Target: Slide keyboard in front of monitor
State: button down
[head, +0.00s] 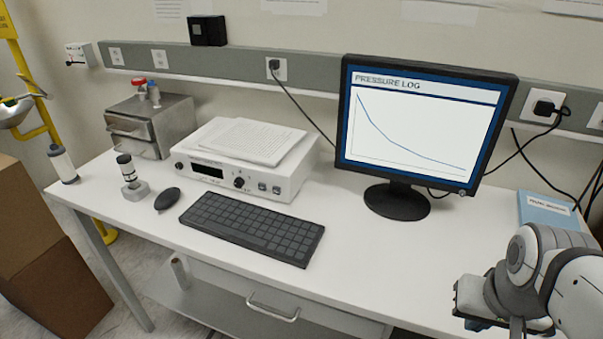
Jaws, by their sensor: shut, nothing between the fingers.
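The dark grey keyboard (252,228) lies flat on the white bench, in front of a white instrument box and left of the monitor. The black monitor (424,125) stands upright on a round base towards the back right, its screen showing a falling "PRESSURE LOG" curve. The bench top in front of the monitor base is bare. My gripper (482,312) is at the lower right, near the bench's front edge, well to the right of the keyboard and apart from it. It is shut and empty; its fingertips are hard to make out.
A black mouse (167,199) lies left of the keyboard. A small black-and-white device (131,178) and a metal cabinet (150,122) stand further left. A blue booklet (548,210) lies at right. Cables hang behind the monitor.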

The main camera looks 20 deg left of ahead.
aim_at(288, 239)
jog(key=u, duration=1.35)
jog(key=k, duration=0.5)
jog(key=u, duration=0.75)
jog(key=i, duration=1.1)
jog(key=z, duration=0.4)
